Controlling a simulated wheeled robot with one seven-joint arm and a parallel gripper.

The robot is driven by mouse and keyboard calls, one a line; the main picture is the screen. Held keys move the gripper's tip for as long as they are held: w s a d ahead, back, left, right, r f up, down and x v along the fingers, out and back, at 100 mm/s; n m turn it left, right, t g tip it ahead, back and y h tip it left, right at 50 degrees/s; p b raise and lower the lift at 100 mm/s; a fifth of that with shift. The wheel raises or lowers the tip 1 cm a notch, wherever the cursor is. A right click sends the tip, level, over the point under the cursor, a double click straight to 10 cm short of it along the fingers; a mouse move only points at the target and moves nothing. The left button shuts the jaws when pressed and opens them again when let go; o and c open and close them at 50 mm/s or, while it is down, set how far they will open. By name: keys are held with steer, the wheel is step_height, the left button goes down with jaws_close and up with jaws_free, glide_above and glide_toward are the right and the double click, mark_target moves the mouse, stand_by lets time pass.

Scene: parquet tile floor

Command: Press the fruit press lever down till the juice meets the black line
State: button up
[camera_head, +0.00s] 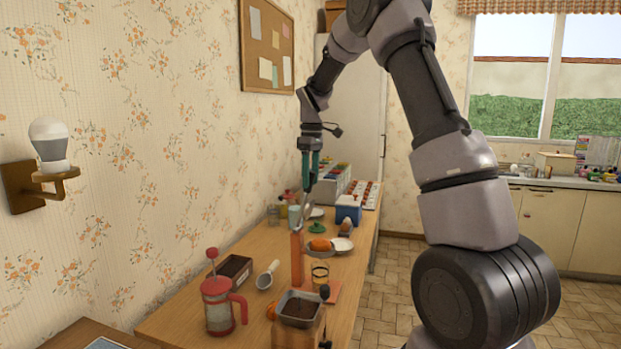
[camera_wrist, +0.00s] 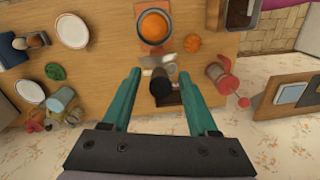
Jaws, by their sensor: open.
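The fruit press stands on the table as a red-orange column (camera_head: 297,258) on a red base. A grey lever (camera_head: 307,204) slants up from its top. An orange fruit (camera_head: 319,245) shows at the press, and a small glass (camera_head: 320,275) is by its base. The black line and the juice level are too small to make out. My gripper (camera_head: 310,180) has teal fingers pointing down, just above the raised lever. In the wrist view my gripper (camera_wrist: 165,75) is open, with the lever's black end (camera_wrist: 160,86) between the spread fingers; contact cannot be told.
A red-lidded jug (camera_head: 218,308), a dark box (camera_head: 234,268) and a grinder (camera_head: 300,308) stand on the near table. A white plate (camera_head: 342,245), a green lid (camera_head: 317,227) and a blue box (camera_head: 348,210) are farther back. The wall runs along the left.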

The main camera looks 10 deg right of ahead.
steer(key=shift+c, duration=0.2)
jaws_close()
stand_by(1.1)
